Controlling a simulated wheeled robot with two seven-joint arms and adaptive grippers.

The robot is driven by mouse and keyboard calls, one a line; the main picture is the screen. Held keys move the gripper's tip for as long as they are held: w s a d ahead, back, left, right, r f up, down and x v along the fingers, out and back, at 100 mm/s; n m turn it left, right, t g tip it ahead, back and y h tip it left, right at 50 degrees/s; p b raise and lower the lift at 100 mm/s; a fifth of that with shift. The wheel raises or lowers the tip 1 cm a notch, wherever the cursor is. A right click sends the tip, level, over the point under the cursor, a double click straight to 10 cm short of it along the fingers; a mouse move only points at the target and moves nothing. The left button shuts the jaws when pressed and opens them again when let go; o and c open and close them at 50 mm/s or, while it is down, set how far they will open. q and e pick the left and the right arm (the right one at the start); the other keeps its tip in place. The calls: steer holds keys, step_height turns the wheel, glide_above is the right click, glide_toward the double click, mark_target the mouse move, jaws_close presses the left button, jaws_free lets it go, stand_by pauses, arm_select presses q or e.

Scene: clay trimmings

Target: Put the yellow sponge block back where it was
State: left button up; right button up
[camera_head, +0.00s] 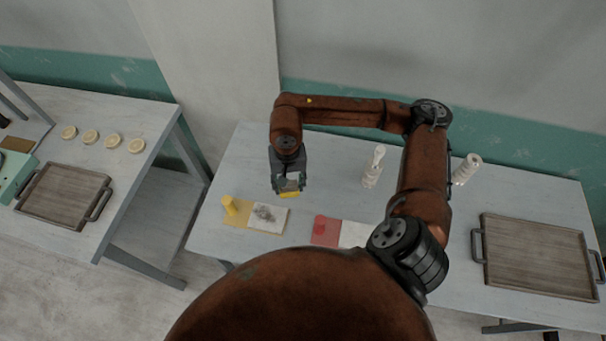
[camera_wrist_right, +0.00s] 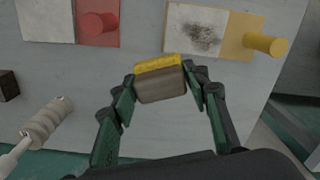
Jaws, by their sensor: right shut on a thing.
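The yellow sponge block (camera_head: 290,194) is in my right gripper (camera_head: 289,184), above the middle table's left half. In the right wrist view, the block (camera_wrist_right: 160,82) shows a yellow layer and a grey-brown layer, held between the two fingertips (camera_wrist_right: 161,79). It appears clear of the table, with bare tabletop around it. A yellow patch (camera_head: 240,217) bears a yellow peg (camera_head: 229,204) and adjoins a white tile (camera_head: 266,224) with a grey smudge. A red patch (camera_head: 326,238) with a red peg (camera_wrist_right: 97,24) adjoins a clean white panel (camera_wrist_right: 46,20). My left gripper is not in view.
Another white ribbed thing (camera_head: 466,169) stands right of my arm. An empty wooden tray (camera_head: 540,255) lies on the right. The left table holds another tray (camera_head: 65,192) and several pale discs (camera_head: 113,141).

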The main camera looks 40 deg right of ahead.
steer(key=w+d+f+m, duration=0.1)
steer(key=w+d+f, duration=0.1)
steer(key=d+f, duration=0.1)
steer(key=w+d+f+m, duration=0.1)
steer(key=w+d+f, duration=0.2)
steer(key=d+f, duration=0.1)
steer(key=w+d+f+m, duration=0.2)
steer(key=w+d+f, duration=0.1)
steer(key=d, duration=0.3)
steer(key=shift+f, duration=0.5)
steer(key=shift+w+d+f, duration=0.35)
steer(key=shift+d+f, duration=0.05)
steer(key=shift+f, duration=0.25)
step_height(320, 180, down, 3)
steer(key=shift+p, duration=0.55)
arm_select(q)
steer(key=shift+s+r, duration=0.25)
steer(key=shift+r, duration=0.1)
